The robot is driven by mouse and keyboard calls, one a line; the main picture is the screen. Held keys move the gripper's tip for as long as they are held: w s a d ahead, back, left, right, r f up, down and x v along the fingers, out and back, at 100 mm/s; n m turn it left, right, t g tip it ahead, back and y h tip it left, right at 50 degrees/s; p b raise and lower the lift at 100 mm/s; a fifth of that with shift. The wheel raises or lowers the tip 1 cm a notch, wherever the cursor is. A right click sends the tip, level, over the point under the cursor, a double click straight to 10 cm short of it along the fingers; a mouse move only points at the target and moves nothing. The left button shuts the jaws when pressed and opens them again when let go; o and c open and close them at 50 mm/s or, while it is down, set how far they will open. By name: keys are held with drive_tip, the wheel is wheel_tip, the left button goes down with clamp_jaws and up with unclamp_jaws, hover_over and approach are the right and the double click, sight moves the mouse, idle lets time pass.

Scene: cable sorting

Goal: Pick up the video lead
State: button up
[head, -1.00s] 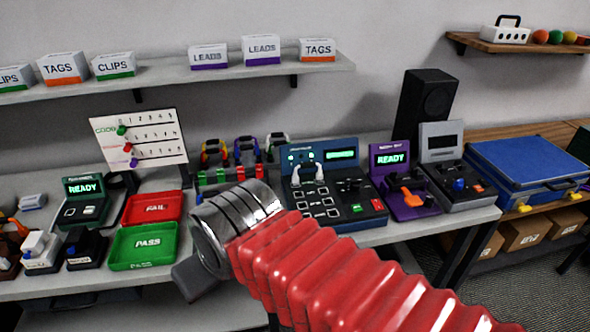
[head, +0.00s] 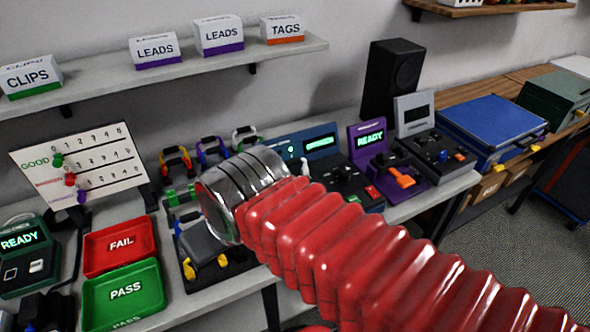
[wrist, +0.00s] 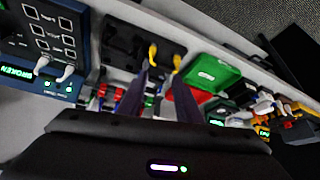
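I cannot tell which thing is the video lead. Three looped leads stand in a row behind the arm in the head view: one red and yellow (head: 176,160), one blue-purple (head: 210,150), one white and green (head: 244,136). My gripper (head: 204,264) hangs below the silver wrist, with yellow fingertips, over a black tray (head: 236,278). In the wrist view its two dark fingers (wrist: 164,58) stand apart with yellow tips, open, with nothing seen between them. My red sleeved arm hides part of the bench.
A red FAIL tray (head: 120,245) and green PASS tray (head: 124,291) lie left of the gripper. A tally board (head: 80,170) stands behind them. A blue tester, with a BROKEN screen (wrist: 18,72) in the wrist view, and a purple READY unit (head: 369,137) stand right.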

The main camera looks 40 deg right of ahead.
drive_tip(key=shift+o, duration=0.5)
drive_tip(key=shift+w, duration=0.1)
drive_tip(key=o, duration=0.3)
drive_tip(key=shift+w+d+r, duration=0.2)
drive_tip(key=shift+w+d, duration=0.1)
drive_tip(key=o, duration=1.1)
drive_tip(key=shift+m+g+h, duration=0.4)
drive_tip(key=shift+m+h, duration=0.1)
drive_tip(key=shift+m, duration=0.4)
drive_tip(key=w+d+r, duration=0.1)
drive_tip(key=w+d, duration=0.1)
drive_tip(key=d, duration=0.2)
drive_tip(key=w+d+r, duration=0.1)
drive_tip(key=w+d, duration=0.2)
drive_tip(key=d, duration=0.2)
drive_tip(key=w+d+r, duration=0.1)
drive_tip(key=w+d, duration=0.2)
drive_tip(key=d, duration=0.1)
drive_tip(key=shift+w+d, duration=0.2)
drive_tip(key=shift+d, duration=0.2)
drive_tip(key=m, duration=0.2)
approach(293, 160)
wheel_tip(293, 160, up, 3)
drive_tip(key=shift+s+a+n+g, duration=0.2)
drive_tip(key=shift+s+n+g, duration=0.1)
drive_tip(key=shift+x, duration=4.3)
drive_tip(key=shift+x, duration=2.6)
